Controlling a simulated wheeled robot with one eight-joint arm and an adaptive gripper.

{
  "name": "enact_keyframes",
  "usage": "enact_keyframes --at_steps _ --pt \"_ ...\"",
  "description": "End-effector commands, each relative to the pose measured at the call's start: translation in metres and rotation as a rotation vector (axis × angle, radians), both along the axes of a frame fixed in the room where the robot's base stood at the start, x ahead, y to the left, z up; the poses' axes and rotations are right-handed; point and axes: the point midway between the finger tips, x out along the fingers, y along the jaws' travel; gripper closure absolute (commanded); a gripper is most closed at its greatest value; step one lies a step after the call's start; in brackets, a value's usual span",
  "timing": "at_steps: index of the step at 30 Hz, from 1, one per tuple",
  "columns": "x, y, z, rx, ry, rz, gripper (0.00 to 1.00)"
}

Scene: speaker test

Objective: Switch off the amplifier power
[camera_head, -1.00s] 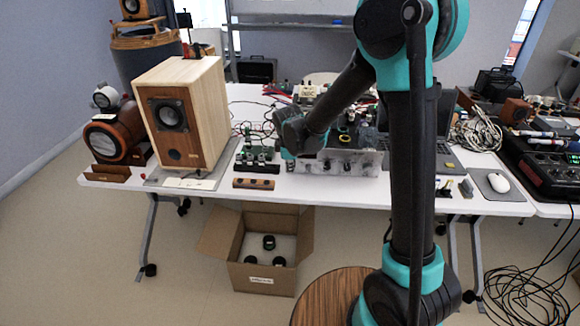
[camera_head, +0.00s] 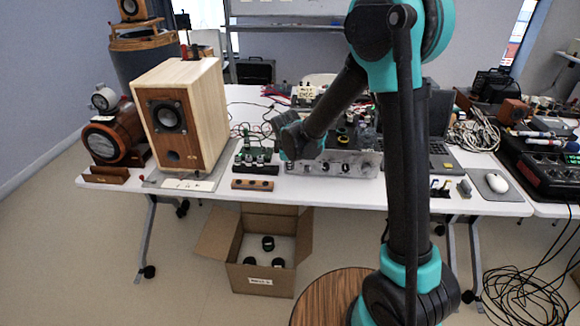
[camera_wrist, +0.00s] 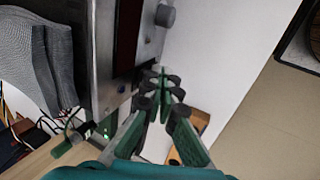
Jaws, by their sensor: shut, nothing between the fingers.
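The amplifier (camera_head: 365,166) is a grey metal box with a row of round knobs along its front, near the table's front edge. My gripper is at its left end in the head view, its fingertips hard to make out there. In the wrist view the amplifier's front panel (camera_wrist: 153,40) runs down the upper left, with a dark red strip and a grey knob (camera_wrist: 165,15). My gripper (camera_wrist: 162,80) is shut and empty, its tips beside the lower end of this panel. A small dark part shows by the tips; I cannot tell whether they touch it.
A wooden speaker (camera_head: 208,110) stands left on the white table (camera_head: 487,205). A small circuit board (camera_head: 255,155) and a wooden block with holes (camera_head: 253,184) lie left of the amplifier. A laptop (camera_head: 440,140) and mouse (camera_head: 497,182) are right. An open carton (camera_head: 262,278) sits below.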

Motion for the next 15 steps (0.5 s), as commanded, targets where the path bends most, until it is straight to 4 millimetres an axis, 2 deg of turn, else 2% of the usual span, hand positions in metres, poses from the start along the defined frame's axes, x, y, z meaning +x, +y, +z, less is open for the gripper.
enact_keyframes --at_steps 15 --pt "0.001 -0.001 0.016 -0.001 -0.001 -0.001 1.0"
